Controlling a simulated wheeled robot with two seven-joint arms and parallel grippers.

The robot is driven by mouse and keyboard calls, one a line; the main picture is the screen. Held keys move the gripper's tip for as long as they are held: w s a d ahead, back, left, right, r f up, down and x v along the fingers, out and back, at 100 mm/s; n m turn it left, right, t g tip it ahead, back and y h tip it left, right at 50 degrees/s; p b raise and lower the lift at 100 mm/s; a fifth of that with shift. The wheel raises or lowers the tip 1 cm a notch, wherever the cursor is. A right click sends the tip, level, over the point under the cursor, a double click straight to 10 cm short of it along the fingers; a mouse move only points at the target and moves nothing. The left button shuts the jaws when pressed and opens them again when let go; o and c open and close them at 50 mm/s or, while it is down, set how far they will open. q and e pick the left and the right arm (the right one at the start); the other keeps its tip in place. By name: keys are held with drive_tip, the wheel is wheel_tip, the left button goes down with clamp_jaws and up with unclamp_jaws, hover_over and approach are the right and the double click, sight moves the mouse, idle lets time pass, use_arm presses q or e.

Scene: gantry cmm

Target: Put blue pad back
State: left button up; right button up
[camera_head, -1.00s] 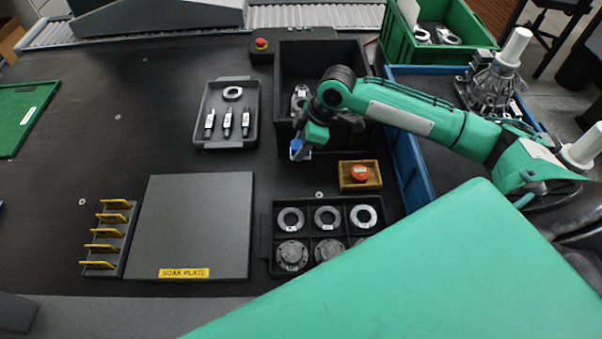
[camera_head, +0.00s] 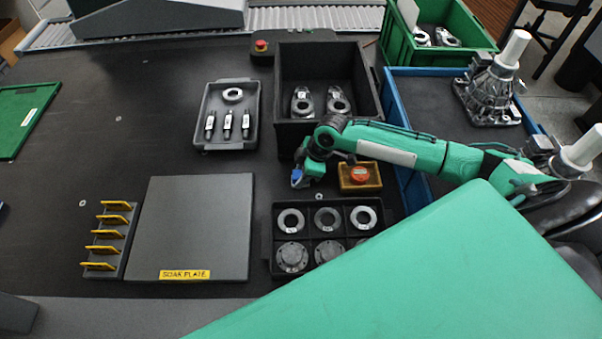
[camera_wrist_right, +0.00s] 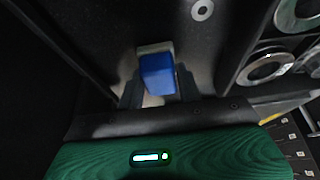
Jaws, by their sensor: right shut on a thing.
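The blue pad (camera_head: 297,178) is small and sits at the tip of my right gripper (camera_head: 299,180), left of the small orange tray. In the right wrist view the blue pad (camera_wrist_right: 157,74) shows as a blue block with a pale grey edge, between the two dark fingers of the right gripper (camera_wrist_right: 155,88). The right gripper is shut on it. It is over the dark table, in front of the black bin. I cannot tell whether the pad touches the table. My left gripper is not in view.
The small orange tray (camera_head: 374,188) with a red-orange part is right of the gripper. A compartment tray (camera_head: 267,250) with rings and discs lies in front. The black bin (camera_head: 298,126) stands behind, the grey tray (camera_head: 200,132) back left, the soak plate (camera_head: 195,225) front left.

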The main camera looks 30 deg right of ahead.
drive_tip(key=o, duration=0.9)
drive_tip(key=shift+f, duration=0.1)
drive_tip(key=v, duration=1.2)
